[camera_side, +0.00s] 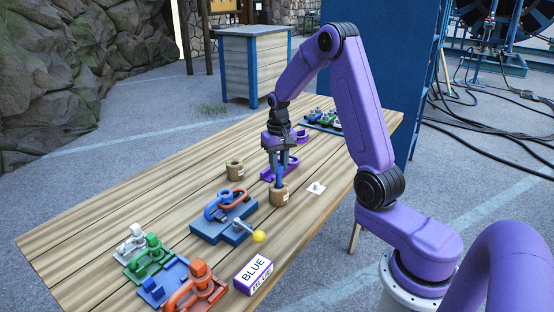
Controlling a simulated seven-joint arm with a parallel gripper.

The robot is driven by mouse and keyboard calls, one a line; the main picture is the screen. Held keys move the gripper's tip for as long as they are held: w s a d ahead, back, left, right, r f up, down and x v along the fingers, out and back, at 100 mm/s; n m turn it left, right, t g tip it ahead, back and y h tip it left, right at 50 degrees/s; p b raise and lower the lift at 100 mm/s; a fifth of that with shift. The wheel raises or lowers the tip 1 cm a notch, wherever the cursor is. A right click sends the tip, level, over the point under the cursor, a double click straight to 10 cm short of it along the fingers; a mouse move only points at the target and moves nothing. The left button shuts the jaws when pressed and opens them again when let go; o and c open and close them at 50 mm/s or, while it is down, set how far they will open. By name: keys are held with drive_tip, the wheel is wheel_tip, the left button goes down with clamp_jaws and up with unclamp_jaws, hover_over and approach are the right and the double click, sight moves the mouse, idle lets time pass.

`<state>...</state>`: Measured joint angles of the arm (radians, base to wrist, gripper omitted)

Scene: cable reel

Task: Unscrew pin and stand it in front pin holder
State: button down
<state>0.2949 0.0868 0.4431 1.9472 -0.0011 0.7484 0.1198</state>
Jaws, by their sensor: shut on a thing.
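My gripper (279,168) points straight down over the nearer of two round wooden pin holders (279,196). It is shut on a blue pin (279,179), which is upright with its lower end at the holder's top. I cannot tell how deep the pin sits in the holder. The other pin holder (235,171) stands farther back and to the left, with a dark hole in its top. A blue fixture (210,227) on the table carries a blue shackle (214,209) and an orange-red link (234,198).
A yellow ball knob (258,236) sticks out beside the fixture. White, green and orange shackles (153,251) stand front left.

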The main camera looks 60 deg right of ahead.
sight(279, 172)
drive_tip(key=shift+f, duration=1.75)
drive_tip(key=shift+f, duration=0.6)
drive_tip(key=c, duration=0.8)
unclamp_jaws()
drive_tip(key=shift+c, duration=0.2)
